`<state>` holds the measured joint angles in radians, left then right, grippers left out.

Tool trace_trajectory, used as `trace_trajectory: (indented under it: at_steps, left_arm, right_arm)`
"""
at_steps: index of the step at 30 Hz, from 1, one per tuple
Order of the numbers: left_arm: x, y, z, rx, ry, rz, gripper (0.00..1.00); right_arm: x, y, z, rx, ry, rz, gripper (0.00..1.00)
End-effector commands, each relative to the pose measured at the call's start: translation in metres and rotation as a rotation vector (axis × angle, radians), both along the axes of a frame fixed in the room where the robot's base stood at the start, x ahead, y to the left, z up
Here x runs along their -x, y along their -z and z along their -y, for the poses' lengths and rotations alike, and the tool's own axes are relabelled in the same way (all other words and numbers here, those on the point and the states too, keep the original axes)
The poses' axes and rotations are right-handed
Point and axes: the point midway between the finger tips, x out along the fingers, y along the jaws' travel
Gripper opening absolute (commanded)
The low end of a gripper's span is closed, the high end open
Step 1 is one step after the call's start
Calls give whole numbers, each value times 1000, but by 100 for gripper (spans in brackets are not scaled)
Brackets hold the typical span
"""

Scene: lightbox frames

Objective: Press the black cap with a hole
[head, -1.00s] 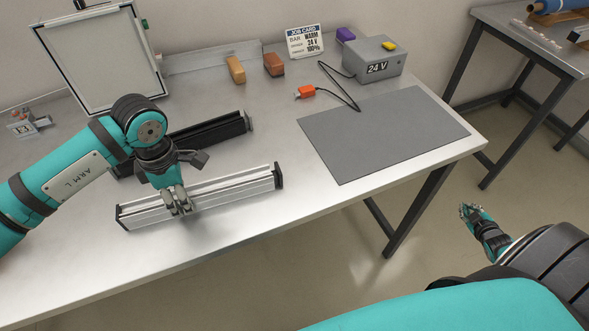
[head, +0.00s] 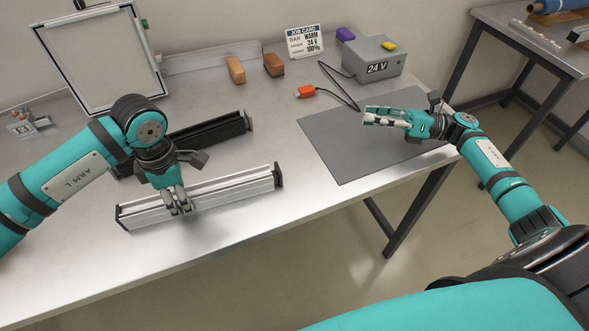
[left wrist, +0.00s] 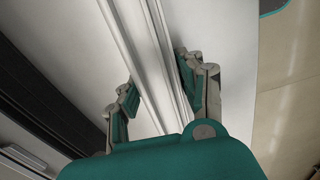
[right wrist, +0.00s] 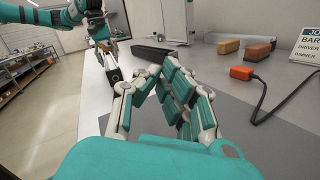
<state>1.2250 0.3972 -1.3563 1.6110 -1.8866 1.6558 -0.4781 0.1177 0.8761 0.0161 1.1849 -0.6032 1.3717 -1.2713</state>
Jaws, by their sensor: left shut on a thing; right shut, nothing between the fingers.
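A silver aluminium rail (head: 225,190) lies on the table with black end caps. Its right cap (head: 279,176) faces my right side. It also shows in the right wrist view (right wrist: 113,76), with what looks like a small hole. My left gripper (head: 177,203) is shut on the rail, left of its middle. In the left wrist view the fingers (left wrist: 158,76) straddle the rail (left wrist: 135,45). My right gripper (head: 368,117) is shut and empty above the grey mat, right of the rail and apart from it. Its fingers (right wrist: 160,72) also show in the right wrist view.
A dark rail (head: 200,133) lies behind the silver one. A grey mat (head: 340,165) covers the table's right part. A grey 24 V box (head: 370,57) with a cable and orange plug (head: 305,92), two blocks and a job card (head: 304,41) stand at the back. Table between rail and mat is clear.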

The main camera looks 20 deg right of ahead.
Motion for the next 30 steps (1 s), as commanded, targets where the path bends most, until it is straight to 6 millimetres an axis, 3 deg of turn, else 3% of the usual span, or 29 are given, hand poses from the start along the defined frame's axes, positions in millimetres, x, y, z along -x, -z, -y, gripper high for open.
trace_trajectory:
  at_steps: [1, 3, 7, 13, 25, 30]
  left_arm:
    - [0, 0, 0, 0, -1, 0, 0]
    - [0, 0, 0, 0, -1, 0, 0]
    - [0, 0, 0, 0, -1, 0, 0]
    - [0, 0, 0, 0, -1, 0, 0]
    - [0, 0, 0, 0, -1, 0, 0]
    - [0, 0, 0, 0, -1, 0, 0]
  right_arm:
    - [5, 2, -22, 89, -90, 65, 0]
    - [14, 9, -44, 209, -206, 142, 0]
    - [27, 22, -68, 371, -369, 248, 0]
    - [35, 31, -78, 477, -478, 312, 0]
    - [36, 33, -81, 483, -484, 314, 0]
    - [35, 39, -99, 480, -485, 315, 0]
